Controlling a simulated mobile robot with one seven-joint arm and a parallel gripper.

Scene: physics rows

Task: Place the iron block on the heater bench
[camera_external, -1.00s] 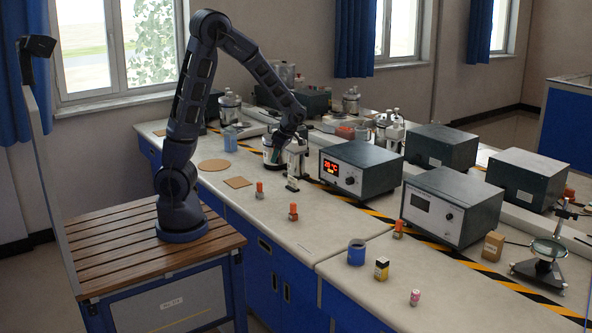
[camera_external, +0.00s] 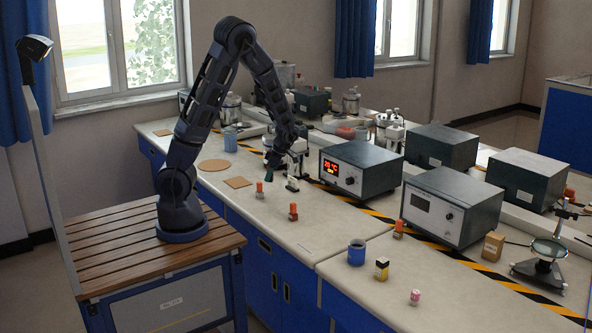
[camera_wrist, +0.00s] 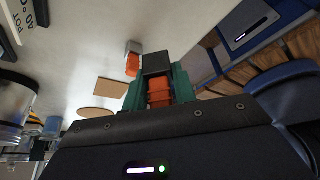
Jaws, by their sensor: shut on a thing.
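My gripper (camera_wrist: 160,92) has green fingers and is shut on an orange-handled piece with a dark grey block (camera_wrist: 156,63) at its end, which I take as the iron block. In the external view my gripper (camera_external: 269,162) is above the bench, left of a dark box with a red 20 °C display (camera_external: 360,168). I cannot tell for sure which thing is the heater bench.
A blue cup (camera_external: 356,252), a yellow-and-black block (camera_external: 381,268) and a pink-and-white piece (camera_external: 415,296) stand nearer. A round brown mat (camera_external: 214,165) and a square one (camera_external: 237,182) lie left.

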